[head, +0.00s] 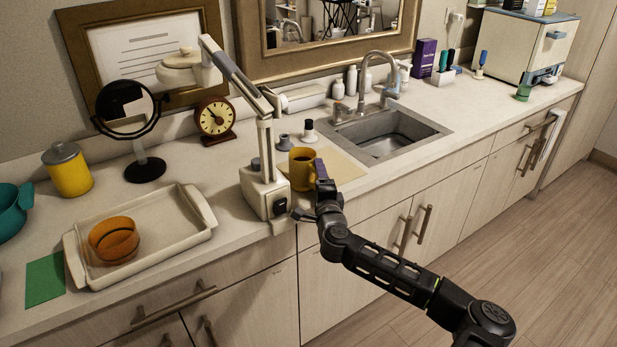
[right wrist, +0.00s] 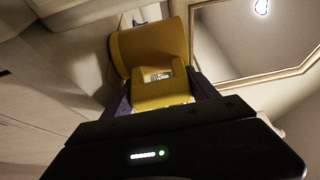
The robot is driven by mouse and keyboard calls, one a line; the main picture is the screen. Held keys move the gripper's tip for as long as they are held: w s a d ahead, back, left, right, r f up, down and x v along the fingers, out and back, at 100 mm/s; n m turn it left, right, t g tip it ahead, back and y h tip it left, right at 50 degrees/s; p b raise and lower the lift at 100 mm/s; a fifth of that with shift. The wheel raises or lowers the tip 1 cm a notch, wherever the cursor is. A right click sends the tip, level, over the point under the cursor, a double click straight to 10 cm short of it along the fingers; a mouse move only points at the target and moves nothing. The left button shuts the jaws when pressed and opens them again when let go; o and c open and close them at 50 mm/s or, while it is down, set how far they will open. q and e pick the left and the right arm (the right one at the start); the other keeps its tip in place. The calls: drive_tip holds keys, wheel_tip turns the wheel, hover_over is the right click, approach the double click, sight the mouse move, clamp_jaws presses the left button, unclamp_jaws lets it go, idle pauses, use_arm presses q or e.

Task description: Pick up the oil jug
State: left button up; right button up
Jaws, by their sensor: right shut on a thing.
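The oil jug, a yellow mug-like vessel with a handle (head: 302,168), is at the tan mat on the counter, just right of the white lamp base. It looks upright; I cannot tell whether it touches the mat. My right gripper (head: 322,178) is at its right side, shut on it. In the right wrist view the yellow jug (right wrist: 148,48) fills the upper middle, and its squared handle lies between the fingers of my right gripper (right wrist: 163,97). My left gripper is not in view.
The white arm lamp (head: 262,185) stands close left of the jug. A tan mat (head: 345,167) lies beneath and right of it. Two small bottles (head: 308,131) stand behind. The sink (head: 395,135) is to the right. A tray (head: 190,245) with an amber bowl (head: 113,240) is left.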

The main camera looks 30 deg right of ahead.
clamp_jaws()
drive_tip(key=shift+r, duration=0.1)
idle(0.3)
wheel_tip(320, 180, up, 10)
idle(0.7)
idle(0.4)
drive_tip(key=shift+o, duration=1.4)
unclamp_jaws()
clamp_jaws()
